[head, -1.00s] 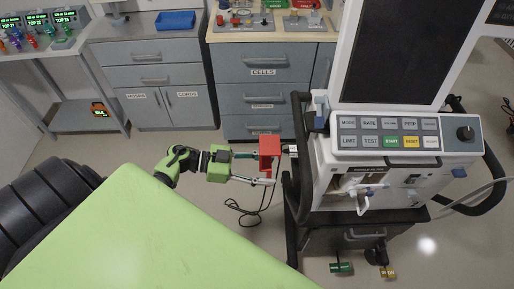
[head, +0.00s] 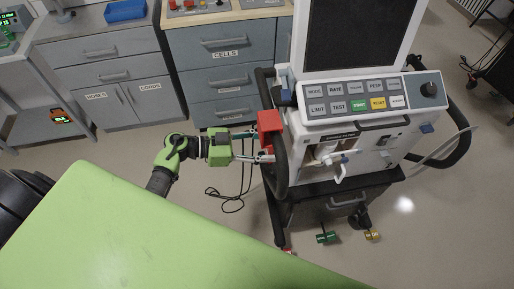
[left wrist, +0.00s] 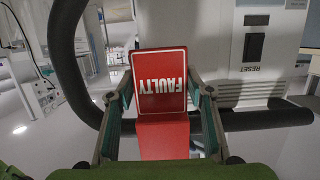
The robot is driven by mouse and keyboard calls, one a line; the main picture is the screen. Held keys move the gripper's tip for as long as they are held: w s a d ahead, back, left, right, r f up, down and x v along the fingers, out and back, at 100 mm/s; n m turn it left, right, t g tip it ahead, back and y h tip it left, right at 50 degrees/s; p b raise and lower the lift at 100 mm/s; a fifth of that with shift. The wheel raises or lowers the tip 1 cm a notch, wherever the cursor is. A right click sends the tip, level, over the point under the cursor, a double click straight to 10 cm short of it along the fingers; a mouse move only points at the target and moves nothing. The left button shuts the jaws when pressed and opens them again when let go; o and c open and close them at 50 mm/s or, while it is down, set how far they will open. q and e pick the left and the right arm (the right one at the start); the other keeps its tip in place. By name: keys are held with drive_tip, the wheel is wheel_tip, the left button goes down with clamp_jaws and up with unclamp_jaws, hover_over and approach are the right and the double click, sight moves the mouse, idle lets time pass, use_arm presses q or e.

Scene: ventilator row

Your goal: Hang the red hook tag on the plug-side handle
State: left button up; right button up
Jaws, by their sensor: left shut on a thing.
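The red tag (head: 270,122) is in my left gripper (head: 262,146), at the black handle (head: 279,168) on the ventilator's left side. In the left wrist view, the tag (left wrist: 159,80) reads FAULTY upside down, with a finger of my gripper (left wrist: 160,112) at each side. The black handle tube (left wrist: 66,62) curves down at the left and runs across behind the tag. The tag's hook and any contact with the handle cannot be made out. My right gripper is not in view.
The ventilator (head: 372,92) stands at the right. A black cable (head: 232,196) loops down to the floor below my left gripper. A green-topped bed or table (head: 150,235) fills the lower left. Drawer cabinets (head: 228,72) line the back.

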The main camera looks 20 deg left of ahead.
use_arm(q)
drive_tip(key=shift+w+d+f+b, duration=0.5)
drive_tip(key=shift+d+f, duration=0.25)
drive_tip(key=shift+f, duration=0.05)
drive_tip(key=o, duration=1.2)
drive_tip(key=v, duration=1.2)
